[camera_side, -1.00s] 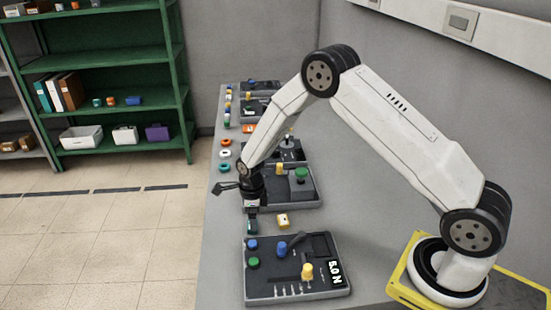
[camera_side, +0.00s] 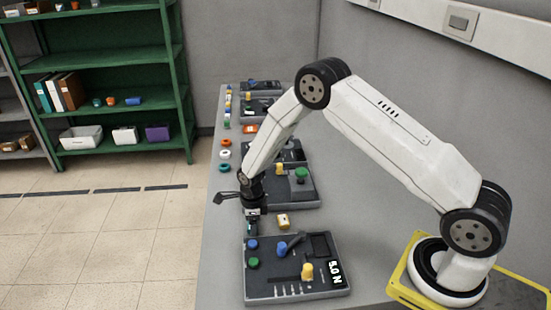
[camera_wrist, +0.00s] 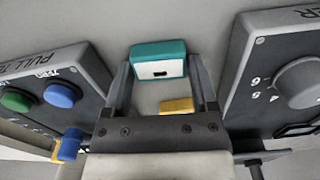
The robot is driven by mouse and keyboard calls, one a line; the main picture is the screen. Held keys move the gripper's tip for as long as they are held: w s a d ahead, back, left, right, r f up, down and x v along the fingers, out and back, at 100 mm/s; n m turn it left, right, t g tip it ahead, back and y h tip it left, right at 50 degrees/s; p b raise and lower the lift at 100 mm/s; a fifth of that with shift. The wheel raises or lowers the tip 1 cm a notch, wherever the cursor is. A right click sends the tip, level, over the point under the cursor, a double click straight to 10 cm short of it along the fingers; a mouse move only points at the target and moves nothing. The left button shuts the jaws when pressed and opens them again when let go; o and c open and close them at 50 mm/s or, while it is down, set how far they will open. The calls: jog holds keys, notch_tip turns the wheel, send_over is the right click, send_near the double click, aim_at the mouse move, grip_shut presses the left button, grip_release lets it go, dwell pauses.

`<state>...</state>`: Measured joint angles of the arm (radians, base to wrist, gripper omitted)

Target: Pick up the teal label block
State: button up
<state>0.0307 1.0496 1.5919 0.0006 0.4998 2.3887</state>
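The teal label block (camera_wrist: 158,50) shows in the wrist view with a teal top and a white face bearing a dark mark. In the side view the block (camera_side: 251,230) is a small dark teal shape under my gripper (camera_side: 252,217), partly hidden by it. In the wrist view my gripper (camera_wrist: 162,68) is open, with one finger on each side of the block.
A yellow block (camera_side: 283,221) lies just right of the teal one; it also shows in the wrist view (camera_wrist: 177,105). A dark panel with blue and green buttons (camera_side: 270,286) stands in front. Another panel with a green knob (camera_side: 312,196) stands behind. Orange, white and teal rings lie farther back.

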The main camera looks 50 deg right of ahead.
jog(key=c, duration=0.7)
jog(key=shift+r, duration=0.2)
jog(key=shift+c, duration=0.2)
jog(key=shift+r, duration=0.85)
jog(key=s+r, duration=1.1)
jog(key=s, duration=0.3)
jog(key=shift+a, duration=0.2)
